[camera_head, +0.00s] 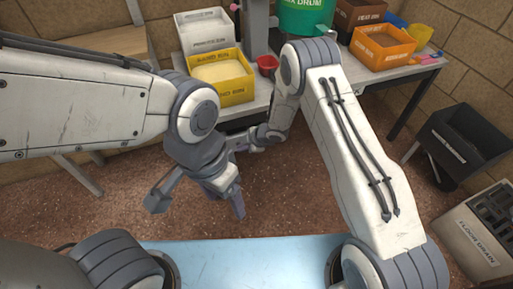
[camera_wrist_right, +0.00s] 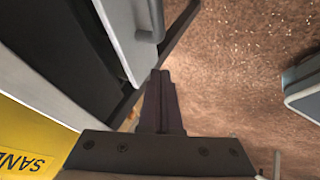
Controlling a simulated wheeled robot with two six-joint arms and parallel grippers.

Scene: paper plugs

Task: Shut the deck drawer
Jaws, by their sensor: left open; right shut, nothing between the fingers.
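In the right wrist view a pale grey panel (camera_wrist_right: 132,38) with a raised grip along its edge shows at the top; it looks like the deck drawer's front. I cannot tell how far the drawer stands out, and my arms cover that area in the head view. My right gripper (camera_wrist_right: 160,75) is shut and empty, its fingertips close to the panel's lower edge; contact is unclear. My left gripper (camera_head: 238,207) is open and empty, pointing down over the floor in front of the table.
The table (camera_head: 262,102) carries a yellow sand bin (camera_head: 222,92), a white bin (camera_head: 205,44), a green drum (camera_head: 305,15) and an orange bin (camera_head: 382,58). A black bin (camera_head: 462,142) and a floor drain box (camera_head: 480,243) stand at right. Floor before the table is clear.

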